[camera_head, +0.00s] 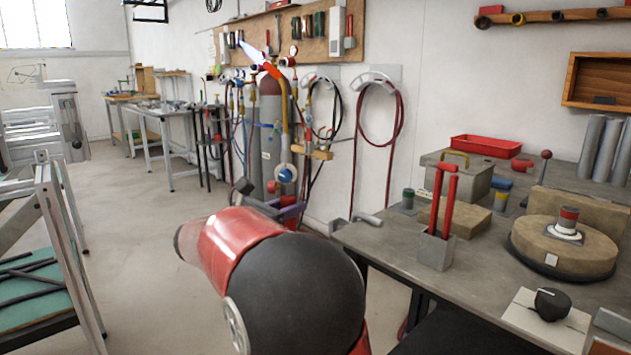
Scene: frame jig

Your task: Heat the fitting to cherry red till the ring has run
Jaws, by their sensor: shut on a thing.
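The fitting (568,217) stands upright on a round firebrick turntable (530,243) on the bench at the right. Its top is dull reddish brown with a grey band below. A pale ring-like collar (566,234) surrounds its foot; I cannot tell whether the ring has run. My gripper (283,193), partly hidden behind my red and black arm, is shut on the torch (285,122), which has a bent brass tube and a blue knob. The torch is lit. Its blue-white and orange flame (262,64) points up and left, well apart from the fitting.
The workbench (385,240) also holds two red upright rods (443,200) in a grey block, firebricks and a black knob on a plate (551,304). Gas cylinders (270,125) and hoses stand behind the torch. Open floor lies at left, beside a metal frame (60,225).

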